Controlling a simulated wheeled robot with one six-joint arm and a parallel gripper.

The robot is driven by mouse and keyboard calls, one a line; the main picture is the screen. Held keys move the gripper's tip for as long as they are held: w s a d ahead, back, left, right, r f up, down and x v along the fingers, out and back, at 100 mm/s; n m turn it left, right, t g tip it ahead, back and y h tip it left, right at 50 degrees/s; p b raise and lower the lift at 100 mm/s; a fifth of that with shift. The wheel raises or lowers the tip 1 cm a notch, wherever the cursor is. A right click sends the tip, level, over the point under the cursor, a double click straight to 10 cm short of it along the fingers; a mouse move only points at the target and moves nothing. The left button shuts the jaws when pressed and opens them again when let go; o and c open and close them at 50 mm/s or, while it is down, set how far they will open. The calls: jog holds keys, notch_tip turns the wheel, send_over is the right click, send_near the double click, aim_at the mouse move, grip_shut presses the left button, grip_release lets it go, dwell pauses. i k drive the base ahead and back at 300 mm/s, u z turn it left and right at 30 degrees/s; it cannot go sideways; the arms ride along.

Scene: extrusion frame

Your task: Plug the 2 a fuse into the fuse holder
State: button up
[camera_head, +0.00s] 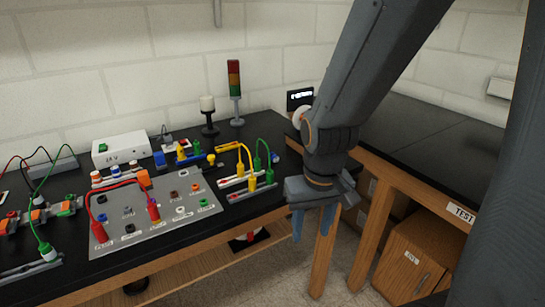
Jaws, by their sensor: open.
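My gripper (312,228) points down with its two fingers apart and nothing between them. It hangs past the bench's right front edge, right of the grey socket panel (165,225). I cannot tell which part is the 2 A fuse; several small coloured pieces, including a blue block (159,160) and a yellow piece (211,159), lie behind the panel. I cannot pick out the fuse holder for sure either. White-and-orange parts (97,180) and an orange block (144,180) stand at the panel's back edge.
Red leads (122,184) arch over the panel; yellow and green leads (262,150) rise from strips right of it. A white supply box (120,149), a black post with white top (208,116) and a signal tower (234,90) stand behind. A dark bench (420,135) is right.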

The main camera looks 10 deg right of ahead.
aim_at(116, 171)
jog(key=u, duration=1.3)
jog(key=k, duration=0.65)
jog(key=z, duration=0.5)
jog(key=i, duration=1.15)
jog(key=u, duration=0.25)
